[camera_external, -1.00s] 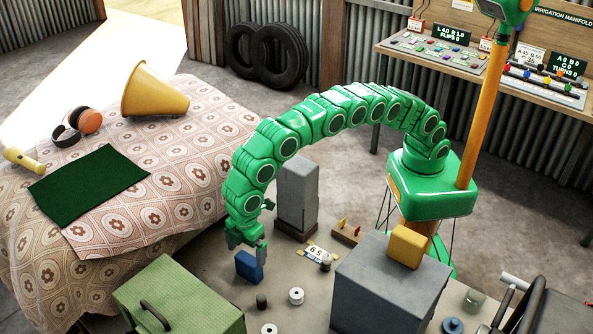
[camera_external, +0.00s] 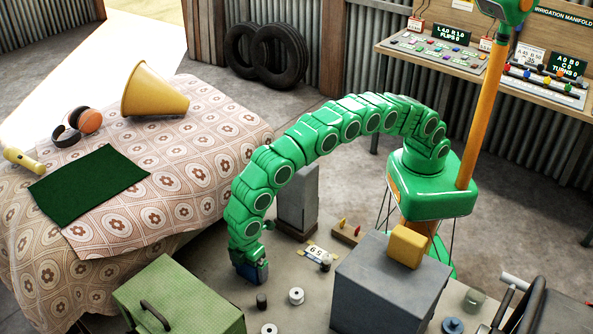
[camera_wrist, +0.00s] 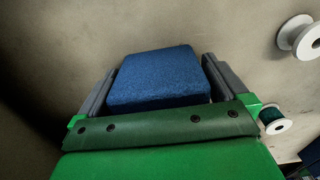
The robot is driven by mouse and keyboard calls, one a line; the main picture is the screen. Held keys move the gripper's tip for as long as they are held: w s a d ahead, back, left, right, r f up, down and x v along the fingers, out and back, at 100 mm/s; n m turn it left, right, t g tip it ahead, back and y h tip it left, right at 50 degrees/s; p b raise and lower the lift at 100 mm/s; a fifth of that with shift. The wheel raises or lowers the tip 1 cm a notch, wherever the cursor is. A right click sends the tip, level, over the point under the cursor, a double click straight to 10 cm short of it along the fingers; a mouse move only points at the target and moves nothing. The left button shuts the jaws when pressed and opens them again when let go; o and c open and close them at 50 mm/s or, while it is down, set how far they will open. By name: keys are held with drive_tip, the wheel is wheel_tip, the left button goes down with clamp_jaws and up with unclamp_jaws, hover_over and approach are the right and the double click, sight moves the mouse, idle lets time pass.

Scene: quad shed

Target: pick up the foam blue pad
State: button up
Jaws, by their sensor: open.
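The foam blue pad (camera_external: 252,273) stands on the grey work surface in the external view, mostly covered by my gripper. In the wrist view the pad (camera_wrist: 158,78) lies between the two grey fingers of my gripper (camera_wrist: 158,85). The fingers are open, one at each side of the pad. A narrow gap shows at the left finger and near the right one; I cannot tell whether either touches. My gripper (camera_external: 250,272) points down over the pad in the external view.
White spools (camera_external: 296,296) and a small dark cylinder (camera_external: 261,301) stand right of the pad. A green toolbox (camera_external: 180,300) is at the front left. A tall grey block (camera_external: 298,200) stands behind, and a large grey box (camera_external: 385,285) to the right.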

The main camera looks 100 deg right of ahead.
drive_tip(key=shift+f, duration=0.1)
drive_tip(key=shift+c, duration=0.3)
drive_tip(key=c, duration=0.7)
